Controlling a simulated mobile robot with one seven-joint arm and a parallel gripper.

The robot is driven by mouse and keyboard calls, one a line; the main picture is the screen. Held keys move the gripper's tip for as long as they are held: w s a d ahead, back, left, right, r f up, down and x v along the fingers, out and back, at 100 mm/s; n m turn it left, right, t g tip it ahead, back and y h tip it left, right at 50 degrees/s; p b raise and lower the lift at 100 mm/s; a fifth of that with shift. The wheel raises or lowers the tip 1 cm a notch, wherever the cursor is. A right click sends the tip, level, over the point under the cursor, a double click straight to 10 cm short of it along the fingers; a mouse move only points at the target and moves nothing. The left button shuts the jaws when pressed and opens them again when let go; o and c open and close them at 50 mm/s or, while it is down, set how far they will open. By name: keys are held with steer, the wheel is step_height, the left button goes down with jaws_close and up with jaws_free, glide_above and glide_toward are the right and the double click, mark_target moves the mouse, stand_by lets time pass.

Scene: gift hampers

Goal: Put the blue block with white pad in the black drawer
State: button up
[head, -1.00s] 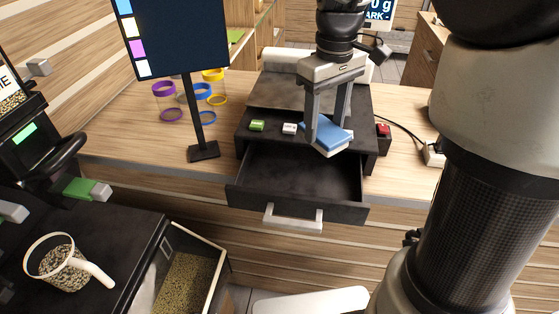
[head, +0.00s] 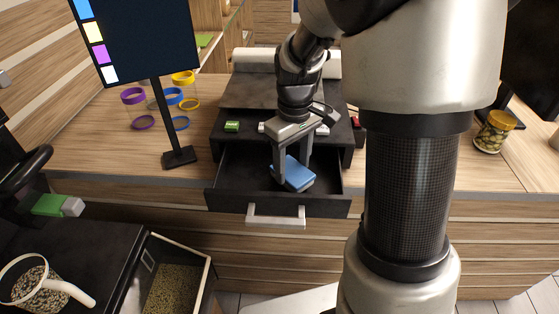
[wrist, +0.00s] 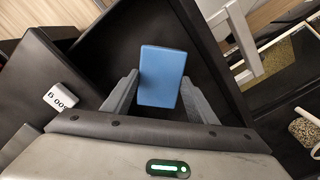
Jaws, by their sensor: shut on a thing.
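The blue block (head: 296,174) is between the two fingers of my gripper (head: 291,176), which is shut on it. In the wrist view the block (wrist: 162,76) shows its plain blue top between the fingertips; its white pad is mostly hidden, with a pale lower edge in the head view. The black drawer (head: 325,184) is pulled open below the black unit, its pale handle (head: 276,217) facing front. The block and fingertips are over or inside the open drawer; I cannot tell if the block touches the floor of it.
A green block (head: 232,126) and a white block (wrist: 61,97) lie on the black unit's ledge. A red block (head: 357,122) is at its right. A screen on a stand (head: 180,157) and coloured rings stand left. A jar (head: 494,131) is at right.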

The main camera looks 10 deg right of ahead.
steer(key=w+a, duration=0.2)
steer(key=w, duration=0.1)
steer(key=shift+a, duration=0.25)
steer(key=shift+f, duration=0.55)
steer(key=shift+d, duration=0.1)
steer(key=shift+f, duration=0.2)
steer(key=o, duration=0.8)
steer(key=shift+s, duration=0.1)
